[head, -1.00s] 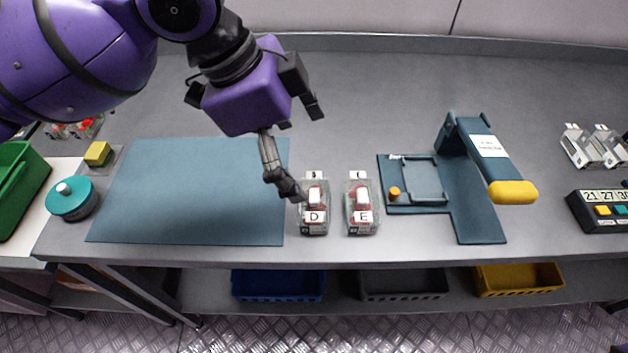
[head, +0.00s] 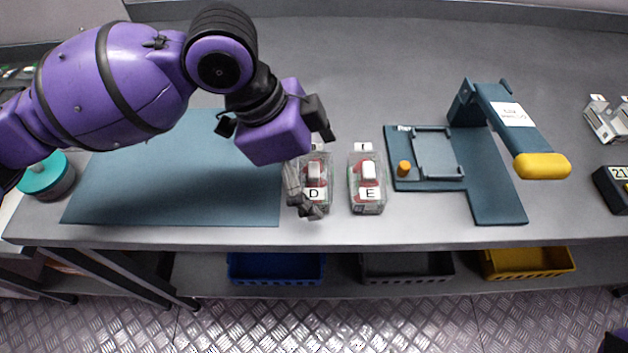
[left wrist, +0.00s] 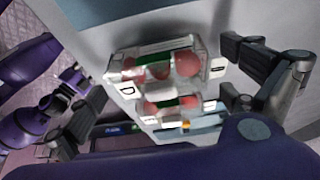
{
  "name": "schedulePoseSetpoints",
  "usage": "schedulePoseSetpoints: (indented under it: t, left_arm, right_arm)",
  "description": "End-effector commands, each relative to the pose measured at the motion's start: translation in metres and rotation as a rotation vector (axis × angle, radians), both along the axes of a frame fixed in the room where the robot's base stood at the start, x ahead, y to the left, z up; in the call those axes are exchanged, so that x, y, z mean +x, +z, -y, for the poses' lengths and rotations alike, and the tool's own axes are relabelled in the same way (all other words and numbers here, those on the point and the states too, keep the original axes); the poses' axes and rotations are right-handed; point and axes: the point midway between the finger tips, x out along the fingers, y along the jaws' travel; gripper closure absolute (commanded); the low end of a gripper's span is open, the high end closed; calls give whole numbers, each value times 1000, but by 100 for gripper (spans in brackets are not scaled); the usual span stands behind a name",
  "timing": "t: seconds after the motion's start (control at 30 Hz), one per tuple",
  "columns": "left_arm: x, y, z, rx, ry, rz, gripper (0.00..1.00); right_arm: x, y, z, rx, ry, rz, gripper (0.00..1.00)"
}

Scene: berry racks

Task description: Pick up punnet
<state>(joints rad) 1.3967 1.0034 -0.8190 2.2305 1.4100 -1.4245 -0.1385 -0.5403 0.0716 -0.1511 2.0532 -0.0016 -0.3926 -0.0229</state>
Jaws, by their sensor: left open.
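Two clear punnets with red fruit stand side by side near the bench's front edge in the head view. The left one is punnet D (head: 314,194). The right one is punnet E (head: 367,190). My left gripper (head: 319,174) is open over punnet D, one finger along its left front side and the other beyond its back, partly hiding it. In the left wrist view punnet D (left wrist: 160,65) lies between the spread fingers (left wrist: 160,88), with punnet E (left wrist: 170,106) behind it. My right arm shows small in the left wrist view (left wrist: 78,78); its jaws are unclear.
A blue-green mat (head: 170,185) lies left of the punnets. A press-like device with a yellow handle (head: 542,166) stands to the right, beside an orange knob (head: 404,168). Blue (head: 275,268), grey (head: 405,268) and yellow (head: 528,262) bins sit below the bench.

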Motion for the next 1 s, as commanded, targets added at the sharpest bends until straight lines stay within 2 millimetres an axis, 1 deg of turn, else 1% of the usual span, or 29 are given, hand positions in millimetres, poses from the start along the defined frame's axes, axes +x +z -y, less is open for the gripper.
schedulePoseSetpoints:
  t: [0.17, 0.3, 0.5, 0.57, 0.83, 1.0]
  left_arm:
    - [0, 0, 0, 0, 0, 0, 0]
    - [0, 0, 0, 0, 1, 0, 18]
    - [0, 0, 0, 0, 1, 0, 45]
    - [0, 0, 0, 0, 0, 0, 51]
    - [0, 2, 0, 0, 0, 0, 51]
    - [0, 15, 0, 0, 0, 1, 51]
  right_arm:
    - [7, 2, -1, 2, 3, 11, 60]
    - [11, 3, -2, 3, 5, 18, 60]
    - [10, 3, -2, 3, 4, 17, 60]
    - [9, 2, -2, 3, 4, 16, 60]
    - [4, 1, -2, 2, 3, 6, 60]
    - [3, 2, -1, 2, 1, 3, 60]
